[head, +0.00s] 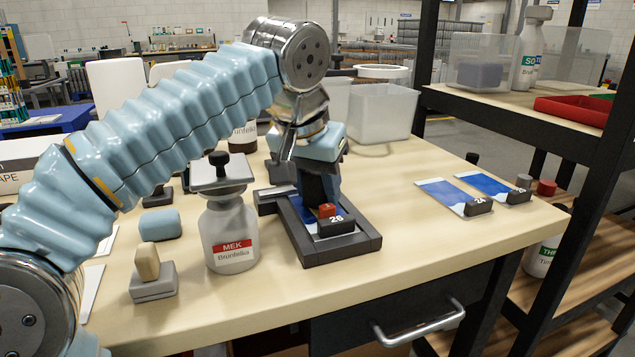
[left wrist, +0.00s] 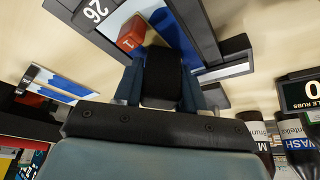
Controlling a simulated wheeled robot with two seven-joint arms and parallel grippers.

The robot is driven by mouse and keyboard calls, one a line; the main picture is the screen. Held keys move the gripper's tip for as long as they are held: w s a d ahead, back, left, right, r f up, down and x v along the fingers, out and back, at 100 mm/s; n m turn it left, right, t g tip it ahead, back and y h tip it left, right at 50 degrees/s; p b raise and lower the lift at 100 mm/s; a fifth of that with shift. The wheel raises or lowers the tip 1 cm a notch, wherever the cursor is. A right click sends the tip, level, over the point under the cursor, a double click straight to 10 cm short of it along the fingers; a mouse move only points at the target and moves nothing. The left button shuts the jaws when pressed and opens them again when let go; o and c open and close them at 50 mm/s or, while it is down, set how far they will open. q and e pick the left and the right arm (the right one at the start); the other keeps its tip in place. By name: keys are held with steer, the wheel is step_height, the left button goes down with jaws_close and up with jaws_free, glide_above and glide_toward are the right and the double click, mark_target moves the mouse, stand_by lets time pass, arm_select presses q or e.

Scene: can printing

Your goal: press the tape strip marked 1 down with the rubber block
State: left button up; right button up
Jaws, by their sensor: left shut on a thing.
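My left gripper (head: 317,178) points down over a dark frame (head: 345,250) on the bench. It is shut on a black block, the rubber block (left wrist: 162,78), which shows between its blue fingers in the left wrist view. A small red piece (head: 327,211) lies at the frame's near end, just beside the block. It also shows in the left wrist view (left wrist: 132,33) with a small white mark like a 1. It seems to be the tape strip's tab. The strip itself is mostly hidden, and I cannot tell whether the block touches it. My right gripper is not in view.
A dark tag (head: 336,226) reading about 26 sits at the frame's near end. Two blue-printed sheets (head: 440,192) lie right. The front right bench is clear.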

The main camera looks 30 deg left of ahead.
arm_select(q)
steer(key=shift+f, duration=0.15)
step_height(320, 180, up, 3)
steer(key=p, duration=0.2)
steer(key=shift+p, duration=0.35)
steer(key=shift+r, duration=2.1)
